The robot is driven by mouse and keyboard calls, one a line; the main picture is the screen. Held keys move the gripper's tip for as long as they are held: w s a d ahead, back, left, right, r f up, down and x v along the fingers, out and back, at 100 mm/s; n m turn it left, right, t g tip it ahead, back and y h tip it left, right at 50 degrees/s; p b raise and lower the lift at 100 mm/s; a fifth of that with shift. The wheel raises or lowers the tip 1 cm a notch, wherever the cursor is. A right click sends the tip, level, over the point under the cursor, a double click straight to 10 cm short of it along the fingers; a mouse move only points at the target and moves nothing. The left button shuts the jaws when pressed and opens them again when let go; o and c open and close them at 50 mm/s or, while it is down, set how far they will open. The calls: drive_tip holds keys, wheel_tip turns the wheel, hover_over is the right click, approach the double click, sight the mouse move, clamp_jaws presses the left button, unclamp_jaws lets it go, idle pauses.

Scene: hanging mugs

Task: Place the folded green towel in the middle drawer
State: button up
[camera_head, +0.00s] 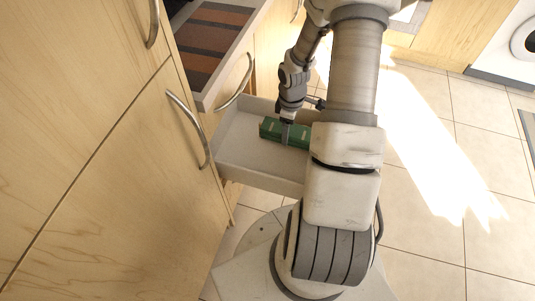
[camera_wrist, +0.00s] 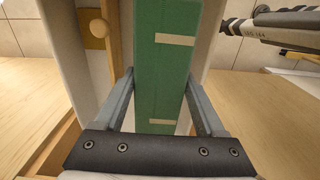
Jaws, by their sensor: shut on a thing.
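The folded green towel (camera_head: 272,129) is a compact green block in the head view. It also fills the upper middle of the wrist view (camera_wrist: 160,85), with two pale strips on it. My gripper (camera_head: 287,134) is shut on the towel, with one finger on each side in the wrist view (camera_wrist: 158,76). The towel is over or inside an open, pale grey drawer (camera_head: 243,165). I cannot tell whether the towel touches the drawer bottom. My arm hides the right part of this drawer.
Above and behind, a grey-edged compartment (camera_head: 232,72) holds striped cloth (camera_head: 207,45) in brown, grey and orange. Wooden cabinet fronts (camera_head: 110,190) with curved metal handles stand on the left. Tiled floor (camera_head: 425,215) is clear on the right. A white appliance (camera_head: 503,62) is at the upper right.

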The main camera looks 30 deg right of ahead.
drive_tip(key=b, duration=0.6)
approach(285, 168)
wheel_tip(285, 168, down, 5)
drive_tip(key=shift+f, duration=0.2)
